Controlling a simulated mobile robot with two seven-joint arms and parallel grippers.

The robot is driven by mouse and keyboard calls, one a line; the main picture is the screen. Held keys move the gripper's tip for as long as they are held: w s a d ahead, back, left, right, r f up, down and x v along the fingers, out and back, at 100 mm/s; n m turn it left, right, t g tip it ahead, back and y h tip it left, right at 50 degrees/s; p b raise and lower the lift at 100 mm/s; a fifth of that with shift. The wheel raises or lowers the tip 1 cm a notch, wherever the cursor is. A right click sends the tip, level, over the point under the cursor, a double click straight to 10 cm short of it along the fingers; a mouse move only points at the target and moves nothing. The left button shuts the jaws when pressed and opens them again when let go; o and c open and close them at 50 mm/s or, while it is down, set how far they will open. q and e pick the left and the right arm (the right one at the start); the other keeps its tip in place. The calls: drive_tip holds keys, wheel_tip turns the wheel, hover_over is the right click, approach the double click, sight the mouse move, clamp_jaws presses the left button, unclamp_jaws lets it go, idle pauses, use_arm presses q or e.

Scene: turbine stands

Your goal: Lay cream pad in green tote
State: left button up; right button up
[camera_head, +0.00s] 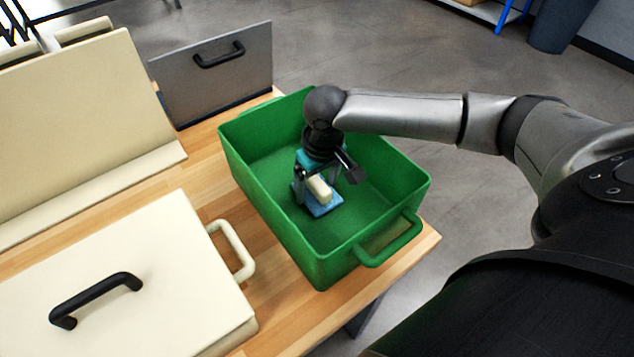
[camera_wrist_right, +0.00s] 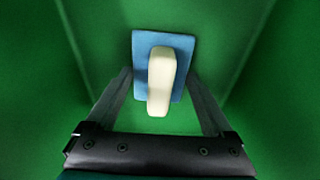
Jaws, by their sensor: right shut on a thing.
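The pad is a cream block (camera_head: 319,188) on a flat blue plate (camera_head: 323,208). It is inside the green tote (camera_head: 243,161), low over the floor; I cannot tell whether it touches the floor. My right gripper (camera_head: 317,183) reaches down into the tote and is shut on the pad. In the right wrist view the cream block (camera_wrist_right: 160,84) and blue plate (camera_wrist_right: 178,45) sit between the two fingers, with green tote walls around them. My left gripper is not in view.
The tote stands on a wooden table (camera_head: 208,150) near its right edge. A cream lidded box (camera_head: 140,240) with a black handle is at the front left. A cream panel (camera_head: 75,115) and a grey panel (camera_head: 215,85) stand behind.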

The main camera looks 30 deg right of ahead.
sight(318, 182)
drive_tip(key=shift+f, duration=0.3)
drive_tip(key=o, duration=1)
drive_tip(key=shift+o, duration=0.2)
drive_tip(key=r+p, duration=0.2)
drive_tip(key=p, duration=0.1)
drive_tip(key=r+p, duration=0.2)
drive_tip(key=p, duration=0.1)
drive_tip(key=s+r+p, duration=0.1)
drive_tip(key=r+p, duration=0.2)
drive_tip(key=p, duration=0.1)
